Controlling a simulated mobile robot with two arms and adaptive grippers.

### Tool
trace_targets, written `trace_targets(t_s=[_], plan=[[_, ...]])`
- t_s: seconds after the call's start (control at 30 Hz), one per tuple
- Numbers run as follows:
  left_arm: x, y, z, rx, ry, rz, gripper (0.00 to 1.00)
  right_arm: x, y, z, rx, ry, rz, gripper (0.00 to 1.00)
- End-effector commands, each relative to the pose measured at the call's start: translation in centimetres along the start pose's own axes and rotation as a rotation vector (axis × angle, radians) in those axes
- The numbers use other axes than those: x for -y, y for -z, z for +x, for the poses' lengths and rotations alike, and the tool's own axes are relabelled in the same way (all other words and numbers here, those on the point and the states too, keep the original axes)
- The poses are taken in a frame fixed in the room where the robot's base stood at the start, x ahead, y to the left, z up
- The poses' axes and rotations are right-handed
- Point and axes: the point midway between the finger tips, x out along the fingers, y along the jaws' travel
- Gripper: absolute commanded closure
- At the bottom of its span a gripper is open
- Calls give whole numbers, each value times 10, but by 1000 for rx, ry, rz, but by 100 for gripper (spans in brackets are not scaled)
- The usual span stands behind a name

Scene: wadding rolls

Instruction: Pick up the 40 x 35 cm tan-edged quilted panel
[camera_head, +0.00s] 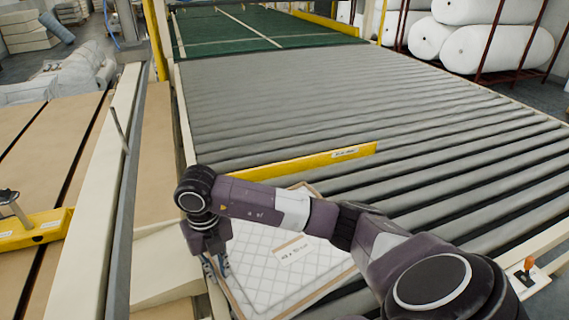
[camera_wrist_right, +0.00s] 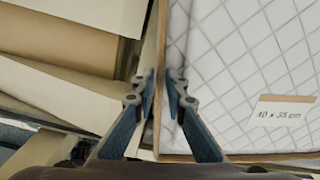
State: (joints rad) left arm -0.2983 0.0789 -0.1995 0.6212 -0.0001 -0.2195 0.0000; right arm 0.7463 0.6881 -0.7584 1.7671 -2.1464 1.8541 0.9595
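The quilted panel (camera_head: 262,243) is white with diamond stitching, a tan edge and a "40 x 35 cm" label. It is over the near end of the roller bed, and my right arm crosses above part of it. In the right wrist view, the panel (camera_wrist_right: 225,70) fills the right side. My right gripper (camera_head: 216,272) is at its left edge. In the wrist view, the fingers of that gripper (camera_wrist_right: 161,85) are close together, one on each side of the tan edge, and look shut on it. My left gripper is out of view.
A yellow bar (camera_head: 300,163) crosses the grey rollers (camera_head: 330,90) just beyond the panel. A cream side rail (camera_head: 85,235) and tan boards (camera_head: 60,125) lie to the left. White wadding rolls (camera_head: 497,48) fill a rack at the back right. The rollers beyond the yellow bar are clear.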

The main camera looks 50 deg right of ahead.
Motion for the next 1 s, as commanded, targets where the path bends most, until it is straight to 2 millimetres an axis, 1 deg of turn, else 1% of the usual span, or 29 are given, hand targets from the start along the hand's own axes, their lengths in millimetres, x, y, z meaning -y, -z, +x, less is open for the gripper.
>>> trace_targets(t_s=[0.03, 0.07, 0.1, 0.5, 0.67, 0.77, 0.87, 0.97, 1.0], plan=[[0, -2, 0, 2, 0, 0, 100, 0, 0, 0, 0, 0, 0, 96], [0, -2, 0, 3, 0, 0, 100, 0, 0, 0, 0, 0, 0, 99], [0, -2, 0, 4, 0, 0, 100, 0, 0, 0, 0, 0, 0, 100], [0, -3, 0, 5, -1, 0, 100, 0, 0, -1, 1, 0, 0, 100], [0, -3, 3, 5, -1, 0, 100, 0, -1, -8, 4, 0, 0, 100], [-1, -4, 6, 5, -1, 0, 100, 0, -1, -18, 4, -1, 0, 100], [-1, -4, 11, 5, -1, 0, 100, 0, -2, -34, 7, -1, -1, 100], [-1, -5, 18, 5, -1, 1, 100, 0, -2, -58, 9, -2, -1, 100], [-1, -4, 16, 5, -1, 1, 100, 0, -2, -69, 9, 0, 0, 100]])
